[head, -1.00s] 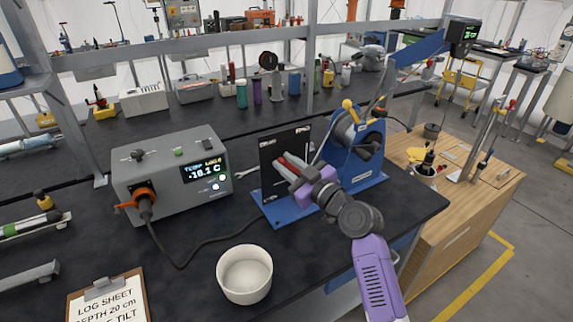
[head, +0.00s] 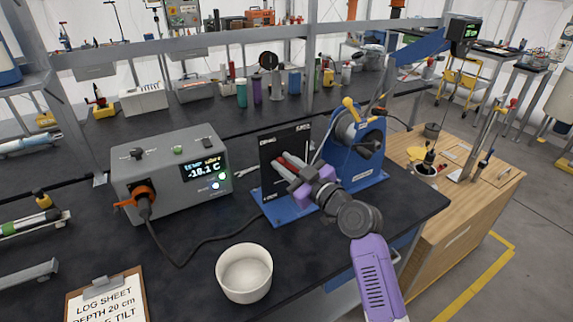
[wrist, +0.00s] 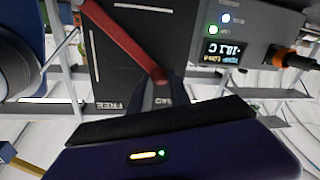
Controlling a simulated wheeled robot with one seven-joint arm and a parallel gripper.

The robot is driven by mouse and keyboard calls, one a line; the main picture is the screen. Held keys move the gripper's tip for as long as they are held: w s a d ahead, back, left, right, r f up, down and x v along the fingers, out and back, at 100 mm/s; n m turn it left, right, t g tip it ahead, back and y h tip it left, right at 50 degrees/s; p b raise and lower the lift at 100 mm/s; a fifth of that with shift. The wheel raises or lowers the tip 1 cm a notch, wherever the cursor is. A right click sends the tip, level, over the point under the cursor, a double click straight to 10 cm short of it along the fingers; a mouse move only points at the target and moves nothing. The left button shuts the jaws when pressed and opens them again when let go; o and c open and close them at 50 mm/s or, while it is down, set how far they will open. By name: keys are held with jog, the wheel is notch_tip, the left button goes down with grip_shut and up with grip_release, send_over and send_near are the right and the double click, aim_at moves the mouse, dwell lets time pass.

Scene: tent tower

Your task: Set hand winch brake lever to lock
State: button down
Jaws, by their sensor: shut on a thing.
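The hand winch (head: 358,138) is blue with a black upright panel (head: 270,160) on its left side, on the dark bench. The red brake lever (head: 296,160) lies in front of this panel. My gripper (head: 288,171) is shut on the lever. In the wrist view the red lever (wrist: 122,38) runs from the upper left down to my gripper's fingers (wrist: 162,90), which hold its end. The panel (wrist: 130,55) carries white line marks and labels; FREE is readable beside the fingers, and another label is partly covered by a finger.
A grey box with a temperature display (head: 172,178) stands left of the winch, its cable running across the bench. A white bowl (head: 244,296) and a clipboard (head: 107,302) are at the front. Several bottles line the back. A wooden cabinet (head: 450,205) stands on the right.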

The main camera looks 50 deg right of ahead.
jog(key=a+f+n+b, duration=0.1)
jog(key=f+b, duration=0.1)
jog(key=a+f+n+b, duration=0.1)
jog(key=f+n+b, duration=0.1)
jog(key=b, duration=0.1)
jog(key=a+f+n+b, duration=0.1)
jog(key=f+b, duration=0.1)
jog(key=b, duration=0.1)
jog(key=shift+w+n+g, duration=0.4)
jog(key=shift+w+a+f+n+b, duration=0.1)
jog(key=shift+a+f+n+b, duration=0.15)
jog(key=shift+f+n+b, duration=1.3)
jog(key=shift+n+b, duration=0.05)
jog(key=shift+b, duration=0.3)
jog(key=shift+f, duration=0.1)
jog(key=c, duration=1.2)
grip_release()
jog(key=shift+c, duration=0.2)
jog(key=s, duration=0.5)
jog(key=s+a+r, duration=0.1)
jog(key=s, duration=0.1)
jog(key=shift+s+a, duration=0.1)
jog(key=shift+s, duration=0.25)
